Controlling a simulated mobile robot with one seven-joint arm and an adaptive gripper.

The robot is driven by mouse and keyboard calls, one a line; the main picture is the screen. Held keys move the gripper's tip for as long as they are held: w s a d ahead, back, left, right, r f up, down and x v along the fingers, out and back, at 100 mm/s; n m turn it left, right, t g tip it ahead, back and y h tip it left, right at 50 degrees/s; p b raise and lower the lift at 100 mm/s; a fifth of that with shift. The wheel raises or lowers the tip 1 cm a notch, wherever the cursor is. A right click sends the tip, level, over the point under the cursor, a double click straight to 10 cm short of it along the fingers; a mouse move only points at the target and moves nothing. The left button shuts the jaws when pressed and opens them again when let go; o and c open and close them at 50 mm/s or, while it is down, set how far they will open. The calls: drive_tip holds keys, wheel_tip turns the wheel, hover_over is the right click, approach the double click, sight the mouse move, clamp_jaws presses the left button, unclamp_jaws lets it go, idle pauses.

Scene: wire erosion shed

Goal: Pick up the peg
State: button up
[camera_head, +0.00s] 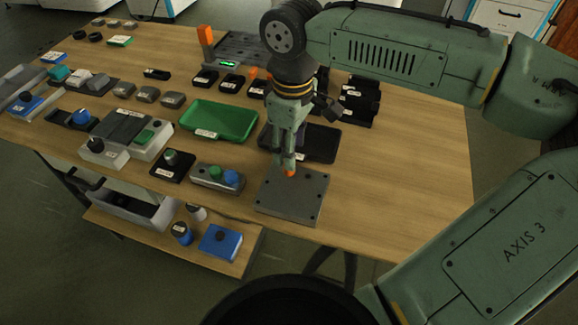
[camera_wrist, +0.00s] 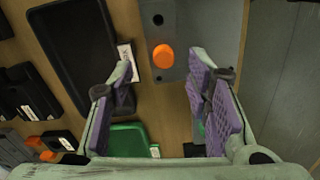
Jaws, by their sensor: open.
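The orange peg (camera_head: 290,173) shows as a small orange tip at the far edge of a square grey plate (camera_head: 292,200) near the table's front edge. In the wrist view the peg (camera_wrist: 163,56) is a round orange top seen from above, near a dark hole in the grey plate (camera_wrist: 215,25). My gripper (camera_head: 284,163) points down just over the peg and partly hides it. In the wrist view my gripper (camera_wrist: 162,72) is open, with a finger on each side of the peg and clear gaps. Height above the peg is unclear.
A black tray (camera_head: 318,147) lies behind the plate, and a green tray (camera_head: 225,121) is to the left. A grey box with green and blue knobs (camera_head: 217,176) stands left of the plate. The wooden table (camera_head: 400,185) is clear on the right.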

sight(289, 172)
drive_tip(key=f, duration=0.5)
drive_tip(key=shift+s+a+p, duration=0.1)
drive_tip(key=shift+a+p, duration=0.1)
drive_tip(key=shift+p, duration=0.1)
drive_tip(key=shift+c, duration=0.4)
drive_tip(key=c, duration=1)
